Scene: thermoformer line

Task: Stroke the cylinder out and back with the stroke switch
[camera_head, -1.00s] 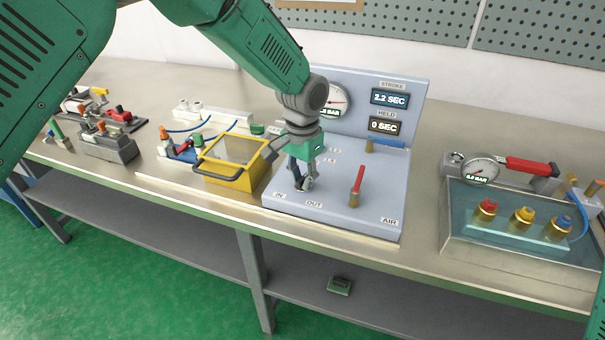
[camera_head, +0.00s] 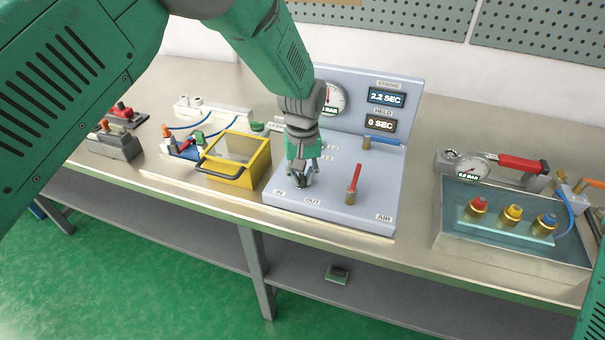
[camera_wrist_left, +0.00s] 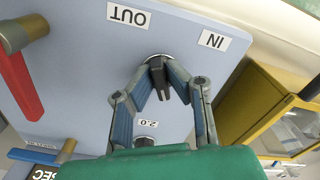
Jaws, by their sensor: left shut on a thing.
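The grey-blue panel (camera_head: 330,207) carries a dark stroke switch (camera_wrist_left: 158,80) between its IN and OUT labels. My left gripper (camera_head: 302,180) points down at the panel's front left and is shut on the switch; its fingertips hide most of it in the head view. In the left wrist view the fingers (camera_wrist_left: 163,88) close around the switch lever. The STROKE display (camera_head: 388,97) reads 2.2 SEC and the HELD display (camera_head: 381,124) reads 0 SEC. A gauge (camera_head: 334,98) is partly covered by my left wrist. I cannot make out the cylinder behind my arm. My right gripper is out of view.
A red lever (camera_head: 354,180) stands upright near the AIR label. A blue-handled valve (camera_head: 382,140) is behind it. A yellow box (camera_head: 256,170) stands close left of the panel. A water tank (camera_head: 450,235) with coloured fittings is at the right.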

